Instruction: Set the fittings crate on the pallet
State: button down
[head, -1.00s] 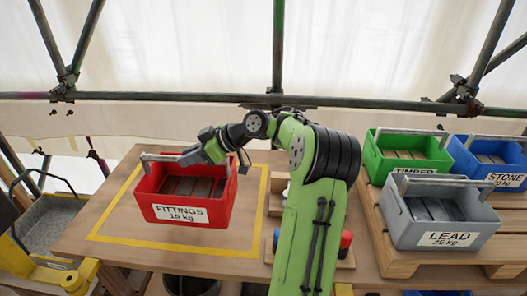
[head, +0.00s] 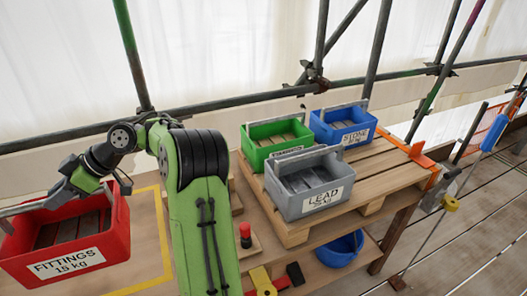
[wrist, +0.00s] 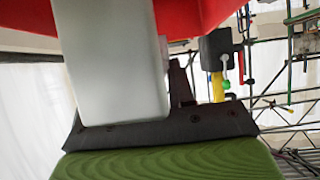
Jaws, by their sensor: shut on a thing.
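The red fittings crate (head: 66,251), labelled "FITTINGS 15 kg", is at the lower left of the head view, partly cut off by the frame edge. My gripper (head: 62,196) is shut on the grey bar handle (head: 25,209) at the crate's top. In the wrist view the grey handle (wrist: 115,60) fills the middle, with the red crate (wrist: 205,12) along the top. The wooden pallet (head: 383,168) lies on the bench at the right. It bears the green crate (head: 262,133), blue crate (head: 342,126) and grey lead crate (head: 300,206). I cannot tell whether the fittings crate touches the bench.
A yellow outline (head: 163,240) marks the bench beneath the fittings crate. Bare pallet slats show right of the lead crate. A blue bowl (head: 340,249) sits below the pallet. Scaffold tubes (head: 240,105) cross behind. An orange clamp (head: 415,153) is at the pallet's right corner.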

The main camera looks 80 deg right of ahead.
aim_at(369, 172)
jog(key=k+j, duration=0.6)
jog(key=k, duration=0.2)
